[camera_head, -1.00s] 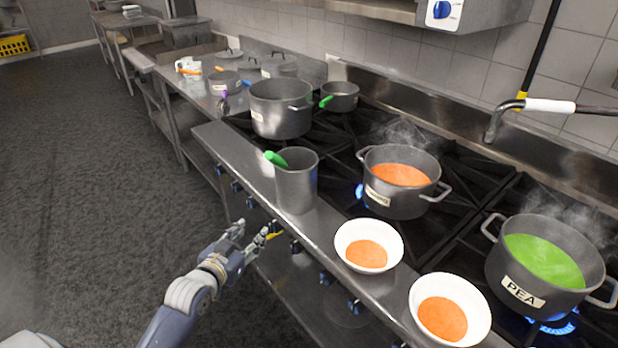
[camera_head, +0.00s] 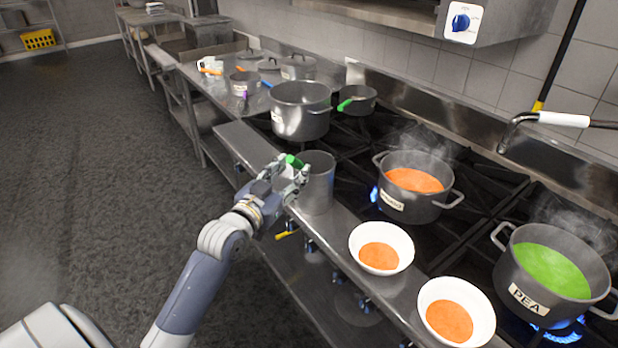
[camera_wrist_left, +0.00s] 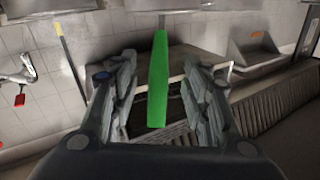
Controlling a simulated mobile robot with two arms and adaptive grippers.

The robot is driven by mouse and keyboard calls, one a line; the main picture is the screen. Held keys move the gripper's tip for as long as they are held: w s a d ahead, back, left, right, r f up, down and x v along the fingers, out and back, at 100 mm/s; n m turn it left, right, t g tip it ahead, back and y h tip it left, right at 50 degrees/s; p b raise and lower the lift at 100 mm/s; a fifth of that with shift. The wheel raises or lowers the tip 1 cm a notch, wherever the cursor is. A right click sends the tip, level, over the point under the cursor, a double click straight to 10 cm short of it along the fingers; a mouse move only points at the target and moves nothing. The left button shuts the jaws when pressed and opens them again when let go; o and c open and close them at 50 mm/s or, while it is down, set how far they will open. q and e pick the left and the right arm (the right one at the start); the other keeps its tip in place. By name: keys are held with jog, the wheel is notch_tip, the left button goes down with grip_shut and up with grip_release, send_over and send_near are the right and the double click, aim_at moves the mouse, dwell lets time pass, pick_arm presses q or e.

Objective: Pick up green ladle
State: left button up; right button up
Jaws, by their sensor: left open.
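The green ladle's handle (camera_head: 295,161) sticks out of the top of a tall grey metal container (camera_head: 317,185) on the stove's front ledge. The rest of the ladle is hidden inside the container. My left gripper (camera_head: 293,171) is at the container's rim beside the handle. In the left wrist view, the green handle (camera_wrist_left: 158,82) stands between the two fingers of my open left gripper (camera_wrist_left: 159,95), with gaps on both sides. My right gripper is not in view.
Two white bowls of orange soup (camera_head: 381,248) (camera_head: 455,310) stand on the ledge. Behind them steam an orange soup pot (camera_head: 412,205) and a pea soup pot (camera_head: 548,300) over blue flames. Another green handle (camera_head: 345,104) leans from a small pot (camera_head: 363,103) at the back.

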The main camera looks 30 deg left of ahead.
pick_arm(q)
jog(key=w, duration=0.2)
jog(key=w+p, duration=0.1)
jog(key=w, duration=0.1)
jog(key=shift+w+f, duration=0.2)
jog(key=shift+w, duration=0.05)
jog(key=shift+s, duration=0.1)
grip_shut()
